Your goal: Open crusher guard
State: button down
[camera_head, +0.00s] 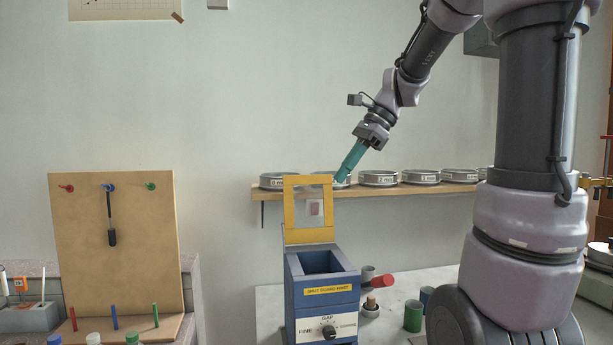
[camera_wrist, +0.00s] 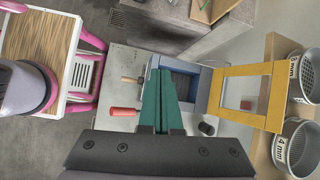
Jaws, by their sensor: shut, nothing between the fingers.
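The blue crusher (camera_head: 321,297) stands on the bench with a yellow warning label and a gap dial on its front. Its yellow-framed clear guard (camera_head: 290,210) stands upright at the back, and the hopper mouth is uncovered. In the wrist view the guard (camera_wrist: 228,116) lies to the right of the crusher body (camera_wrist: 203,85). My gripper (camera_head: 342,179) is near the upper right of the guard in the head view, its teal fingers shut and empty. The fingers also show in the wrist view (camera_wrist: 162,72), partly covering the crusher. I cannot tell whether they touch the guard.
A wall shelf (camera_head: 270,192) with several sieves runs behind the guard. A red-ended cylinder (camera_head: 380,281), a green container (camera_head: 413,316) and other small pieces stand right of the crusher. A wooden peg board (camera_head: 80,220) stands at the left. The wall area between board and crusher is clear.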

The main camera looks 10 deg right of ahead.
jog(key=s+d+n+t+h, duration=0.2)
jog(key=s+n+t+h, duration=0.3)
jog(key=n, duration=0.4)
jog(key=w+r+n+t+h, duration=0.1)
jog(key=w+r+n, duration=0.2)
jog(key=w, duration=0.4)
jog(key=w+r+n, duration=0.2)
jog(key=w+r, duration=0.1)
jog(key=w, duration=0.5)
jog(key=w+a+f+n, duration=0.1)
jog(key=w+a+f, duration=0.1)
jog(key=w, duration=0.8)
jog(key=w+a+f+n, duration=0.1)
jog(key=w+a, duration=0.2)
jog(key=w, duration=0.7)
jog(key=shift+t+h, duration=0.3)
jog(key=shift+h, duration=0.1)
jog(key=x, duration=0.9)
jog(key=shift+w+d+f, duration=0.2)
jog(key=shift+w+f, duration=0.1)
jog(key=s, duration=0.2)
jog(key=shift+s+r, duration=0.15)
jog(key=shift+s, duration=0.9)
